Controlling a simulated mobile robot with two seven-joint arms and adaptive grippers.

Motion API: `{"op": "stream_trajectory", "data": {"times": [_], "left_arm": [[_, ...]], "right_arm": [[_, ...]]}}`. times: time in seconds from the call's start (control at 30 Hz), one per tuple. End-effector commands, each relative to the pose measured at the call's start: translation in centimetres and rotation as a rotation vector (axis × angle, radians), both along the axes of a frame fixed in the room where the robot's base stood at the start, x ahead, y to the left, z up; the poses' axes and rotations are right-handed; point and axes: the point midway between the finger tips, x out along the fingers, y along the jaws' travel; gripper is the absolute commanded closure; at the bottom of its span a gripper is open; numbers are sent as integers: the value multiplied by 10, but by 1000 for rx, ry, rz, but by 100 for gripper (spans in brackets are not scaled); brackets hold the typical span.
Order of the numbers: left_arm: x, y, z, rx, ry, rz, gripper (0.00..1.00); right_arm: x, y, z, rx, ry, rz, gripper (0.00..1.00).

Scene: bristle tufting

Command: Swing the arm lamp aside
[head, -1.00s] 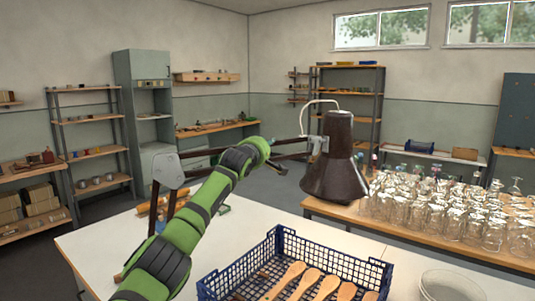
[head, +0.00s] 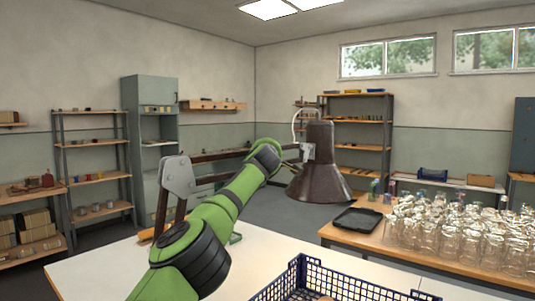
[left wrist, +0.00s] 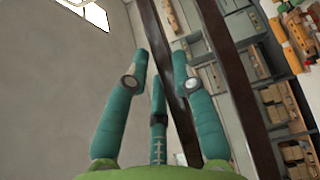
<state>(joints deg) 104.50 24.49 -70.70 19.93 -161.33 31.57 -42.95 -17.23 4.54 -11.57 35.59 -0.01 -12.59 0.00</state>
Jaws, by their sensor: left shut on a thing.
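The arm lamp has a dark brown conical shade (head: 318,165) and hangs right of centre in the head view, over the gap between the white table and the glass bench. Its dark linkage arm (head: 217,156) runs left to a grey joint plate (head: 177,176). My green left arm crosses in front of the linkage. My left gripper's teal fingers (left wrist: 166,70) close around a dark bar (left wrist: 180,62) of the lamp arm in the left wrist view. The exact finger contact is hidden in the head view. My right gripper does not show.
A blue crate (head: 300,266) stands on the white table (head: 95,276) at the front. Many upturned glasses (head: 455,235) crowd the wooden bench at right, with a black tray (head: 358,219) at its left end. Shelves (head: 92,145) line the back walls.

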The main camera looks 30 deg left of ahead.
Motion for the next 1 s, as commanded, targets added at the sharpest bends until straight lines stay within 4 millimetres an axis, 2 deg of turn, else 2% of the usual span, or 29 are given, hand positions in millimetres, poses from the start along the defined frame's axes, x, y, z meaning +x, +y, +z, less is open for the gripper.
{"op": "stream_trajectory", "data": {"times": [0.4, 0.43, 0.5, 1.0], "left_arm": [[0, -2, 1, -6, -6, 0, 100], [0, -2, 1, -6, -5, 0, 70], [0, -2, 1, -6, -4, 0, 50], [-3, 0, 4, 1, -6, 3, 50]], "right_arm": [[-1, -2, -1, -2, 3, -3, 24], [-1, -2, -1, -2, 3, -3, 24], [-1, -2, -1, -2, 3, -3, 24], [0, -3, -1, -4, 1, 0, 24]]}}
